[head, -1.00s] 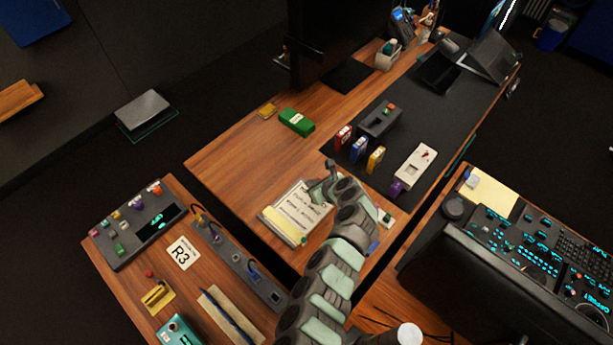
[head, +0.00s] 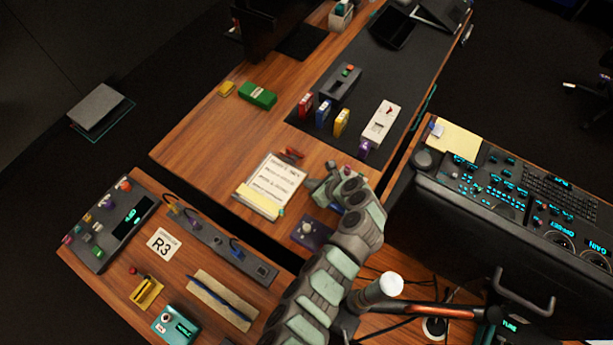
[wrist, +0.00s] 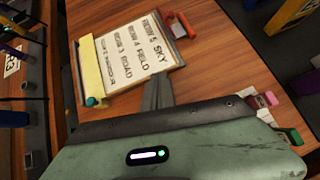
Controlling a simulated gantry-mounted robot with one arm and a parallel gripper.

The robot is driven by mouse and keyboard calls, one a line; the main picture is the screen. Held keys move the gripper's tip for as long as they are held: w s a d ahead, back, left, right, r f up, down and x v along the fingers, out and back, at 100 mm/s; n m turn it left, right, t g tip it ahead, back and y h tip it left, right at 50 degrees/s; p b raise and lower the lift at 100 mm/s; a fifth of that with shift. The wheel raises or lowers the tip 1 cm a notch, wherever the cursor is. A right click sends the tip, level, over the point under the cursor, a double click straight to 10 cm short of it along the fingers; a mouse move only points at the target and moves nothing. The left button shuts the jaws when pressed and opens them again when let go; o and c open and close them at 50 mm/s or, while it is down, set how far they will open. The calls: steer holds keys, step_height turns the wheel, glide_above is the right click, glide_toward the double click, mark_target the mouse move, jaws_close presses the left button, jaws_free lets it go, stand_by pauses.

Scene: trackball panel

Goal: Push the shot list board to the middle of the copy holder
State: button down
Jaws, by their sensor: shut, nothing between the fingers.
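The shot list board (head: 277,180) is a pale sheet with dark lettering, lying on the wooden desk. A yellow strip (head: 259,204) runs along its near end. In the wrist view the board (wrist: 128,47) shows its row text, with the yellow strip (wrist: 91,70) at its left and a red handle (wrist: 182,25) at its far right. The copy holder cannot be told clearly apart from the board beneath it. My gripper (head: 318,188) is right of the board in the head view. Its shut, empty fingers (wrist: 158,92) point at the board's near edge; contact cannot be told.
A purple panel with a grey ball (head: 307,230) sits just below my gripper. Red, blue and yellow blocks (head: 323,112) and a white switch box (head: 382,122) stand beyond. The desk left of the board (head: 205,150) is clear.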

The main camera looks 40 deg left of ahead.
mark_target(301, 181)
step_height(301, 181, down, 3)
steer(key=shift+f, duration=0.1)
steer(key=shift+s+a, duration=0.1)
steer(key=shift+a, duration=0.35)
steer(key=shift+a, duration=0.15)
steer(key=shift+a+r+p, duration=0.25)
steer(key=shift+a+p, duration=0.05)
steer(key=shift+p, duration=0.15)
steer(key=shift+a+p, duration=0.4)
steer(key=shift+f, duration=0.2)
